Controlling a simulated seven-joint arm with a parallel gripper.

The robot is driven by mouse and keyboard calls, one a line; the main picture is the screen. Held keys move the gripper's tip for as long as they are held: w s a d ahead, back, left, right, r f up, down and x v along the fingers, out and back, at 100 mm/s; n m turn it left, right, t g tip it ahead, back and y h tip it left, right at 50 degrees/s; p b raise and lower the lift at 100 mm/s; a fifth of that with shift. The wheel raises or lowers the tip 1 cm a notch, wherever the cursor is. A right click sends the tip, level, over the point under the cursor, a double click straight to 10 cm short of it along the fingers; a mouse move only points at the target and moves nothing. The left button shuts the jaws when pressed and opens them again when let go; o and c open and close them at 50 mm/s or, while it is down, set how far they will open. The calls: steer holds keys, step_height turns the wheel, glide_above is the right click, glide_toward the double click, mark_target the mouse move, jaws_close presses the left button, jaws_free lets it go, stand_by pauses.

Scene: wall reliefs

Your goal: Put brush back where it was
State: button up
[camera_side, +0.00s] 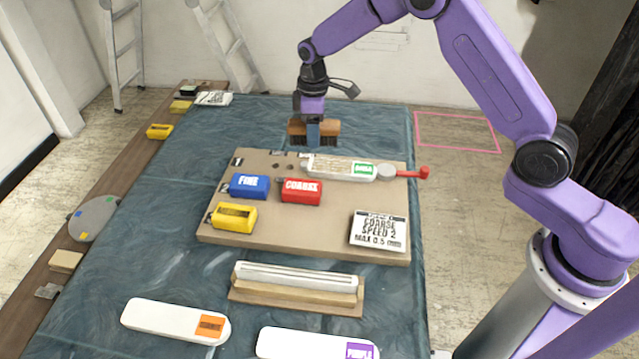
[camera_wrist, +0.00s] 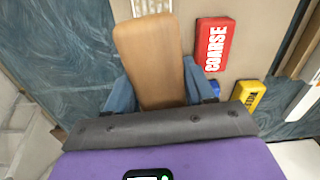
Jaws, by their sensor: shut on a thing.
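The brush (camera_side: 329,127) has a wooden back and dark bristles that point down. My gripper (camera_side: 313,132) is shut on it, with one blue finger showing across the wood in the side view. In the wrist view the brush's wooden back (camera_wrist: 150,58) sits between the two blue fingers of my gripper (camera_wrist: 158,88). The brush appears to be held above the far edge of the tan board (camera_side: 325,220); its exact height is hard to tell. The bristles are hidden in the wrist view.
The board carries a blue FINE block (camera_side: 249,186), a red COARSE block (camera_side: 301,191), a yellow block (camera_side: 233,217), a white tube (camera_side: 340,168) with a red end, and a printed card (camera_side: 379,231). A wooden holder (camera_side: 296,286) stands nearer. A pink outline (camera_side: 456,132) marks the floor.

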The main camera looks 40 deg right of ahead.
steer(key=s+a+r+n, duration=0.25)
steer(key=s+n, duration=0.55)
steer(key=s, duration=0.6)
steer(key=s+a+r+n, duration=0.1)
steer(key=s+a+n, duration=0.3)
steer(key=s+n, duration=0.75)
steer(key=m, duration=0.3)
glide_above(309, 236)
steer(key=shift+n, duration=0.25)
step_height(309, 236, down, 10)
steer(key=shift+s+d+f, duration=0.1)
steer(key=shift+s, duration=0.05)
steer(key=shift+f, duration=1.7)
steer(key=shift+f, duration=0.15)
steer(key=o, duration=0.9)
steer(key=shift+o, duration=0.2)
